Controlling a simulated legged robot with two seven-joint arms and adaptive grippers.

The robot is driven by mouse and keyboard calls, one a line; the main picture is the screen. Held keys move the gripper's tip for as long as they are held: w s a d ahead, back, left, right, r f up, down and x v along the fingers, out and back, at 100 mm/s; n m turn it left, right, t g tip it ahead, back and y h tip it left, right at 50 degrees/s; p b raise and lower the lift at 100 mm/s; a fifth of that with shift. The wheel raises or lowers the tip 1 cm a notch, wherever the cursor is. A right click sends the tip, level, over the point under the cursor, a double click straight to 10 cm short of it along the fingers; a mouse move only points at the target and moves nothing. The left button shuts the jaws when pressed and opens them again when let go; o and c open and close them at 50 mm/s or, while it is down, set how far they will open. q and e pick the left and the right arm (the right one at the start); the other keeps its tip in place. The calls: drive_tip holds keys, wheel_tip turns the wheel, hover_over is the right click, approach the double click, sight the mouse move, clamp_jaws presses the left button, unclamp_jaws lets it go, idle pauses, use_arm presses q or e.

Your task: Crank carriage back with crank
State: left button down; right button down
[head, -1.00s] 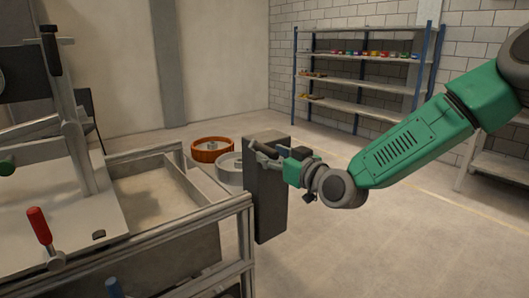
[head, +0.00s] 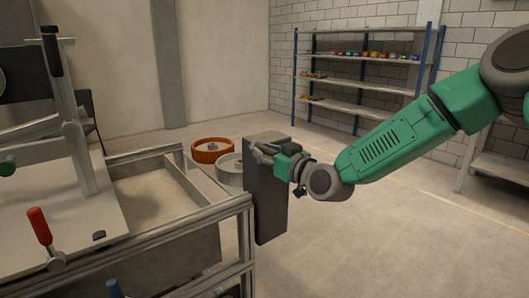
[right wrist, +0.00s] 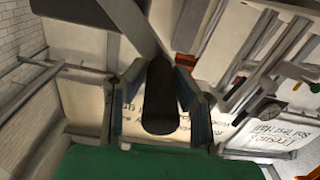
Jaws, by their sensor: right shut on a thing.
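My right gripper (head: 262,150) is in front of the upper part of a dark grey upright block at the right end of the sandbed frame. In the right wrist view the fingers (right wrist: 160,108) are shut on a black crank handle (right wrist: 162,85), one on each side. A grey bar (right wrist: 150,30) runs past the handle's far end. The handle cannot be made out in the head view. A grey upright (head: 75,125) with a crossbar stands over the light plate on the left; I cannot tell whether it is the carriage. My left gripper is out of view.
The dark grey block (head: 266,200) stands beside the metal sandbed frame (head: 200,225). A red-handled lever (head: 40,228) is at the left front. An orange round tub (head: 212,151) and a grey one (head: 229,170) lie behind.

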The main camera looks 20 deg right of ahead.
drive_tip(key=shift+w+d+r+m, duration=0.15)
drive_tip(key=shift+d+r+m, duration=0.1)
drive_tip(key=shift+r+m, duration=0.1)
drive_tip(key=w+d+r+m+b, duration=0.1)
drive_tip(key=w+d+r+m, duration=0.2)
drive_tip(key=d+m, duration=0.4)
drive_tip(key=shift+d+r+m, duration=0.25)
drive_tip(key=shift+d+m, duration=0.1)
drive_tip(key=shift+d, duration=0.3)
drive_tip(key=shift+f, duration=0.1)
idle(0.4)
drive_tip(key=c, duration=1.3)
unclamp_jaws()
drive_tip(key=shift+d+f, duration=0.1)
drive_tip(key=shift+d, duration=0.05)
drive_tip(key=shift+s+d, duration=0.1)
drive_tip(key=shift+s, duration=0.05)
